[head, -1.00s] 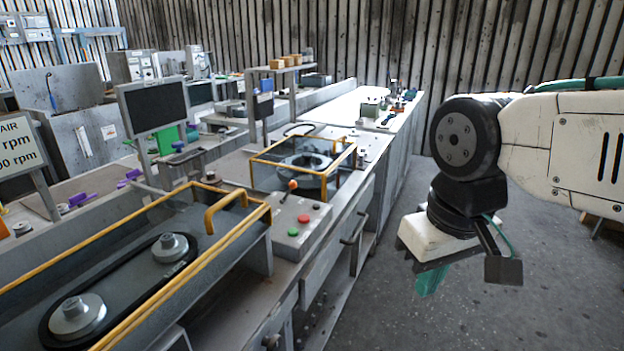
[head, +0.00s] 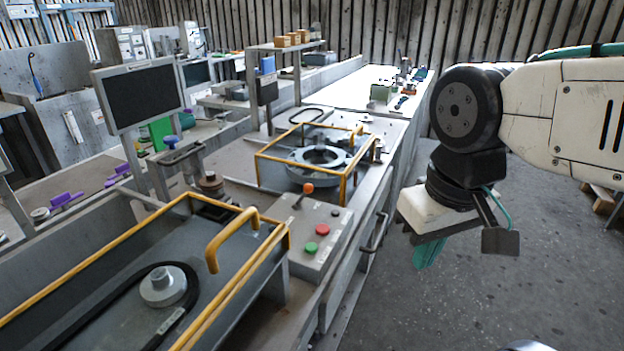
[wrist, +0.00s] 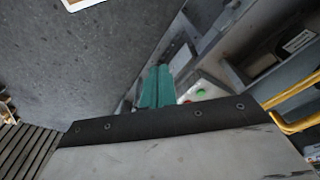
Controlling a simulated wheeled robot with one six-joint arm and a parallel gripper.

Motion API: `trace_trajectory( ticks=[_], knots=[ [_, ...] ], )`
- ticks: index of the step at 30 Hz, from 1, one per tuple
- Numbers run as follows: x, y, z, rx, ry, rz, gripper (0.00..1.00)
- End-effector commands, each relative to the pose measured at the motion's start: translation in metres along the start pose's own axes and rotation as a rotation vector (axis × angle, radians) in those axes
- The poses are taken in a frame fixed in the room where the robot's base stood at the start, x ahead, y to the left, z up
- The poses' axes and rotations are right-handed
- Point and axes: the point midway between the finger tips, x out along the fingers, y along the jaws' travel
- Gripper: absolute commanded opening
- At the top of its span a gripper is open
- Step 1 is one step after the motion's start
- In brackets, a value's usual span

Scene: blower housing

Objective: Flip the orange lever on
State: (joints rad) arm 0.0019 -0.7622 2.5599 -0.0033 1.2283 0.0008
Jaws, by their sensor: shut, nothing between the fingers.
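The orange lever (head: 307,187) is a short dark stick with an orange knob. It stands tilted on a grey control box (head: 322,262) at the bench's front edge, with a red button (head: 323,230) and a green button (head: 310,247) beside it. My gripper (head: 428,254) has teal fingers, shut and empty, and hangs over the floor to the right of the bench, apart from the box. In the wrist view the teal fingers (wrist: 157,86) show together, with the box and its green button (wrist: 200,92) beyond them. The lever is not clear in that view.
A yellow-railed guard with a raised handle (head: 213,240) encloses a belt and pulley left of the box. Another yellow-framed guard (head: 262,172) surrounds a round housing (head: 322,158) behind it. A monitor (head: 140,97) stands further left. Open floor lies right of the bench.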

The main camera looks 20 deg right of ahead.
Motion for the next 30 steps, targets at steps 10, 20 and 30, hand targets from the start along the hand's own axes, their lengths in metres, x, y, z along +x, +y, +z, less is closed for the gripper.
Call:
trace_trajectory(
  ticks=[10,20,30],
  knots=[
    [-0.009,-0.004,-0.042,0.195,0.027,-0.005,0.00],
    [-0.013,-0.021,-0.182,0.854,0.117,-0.072,0.00],
    [-0.004,-0.034,-0.246,1.171,0.149,-0.132,0.00]
  ],
)
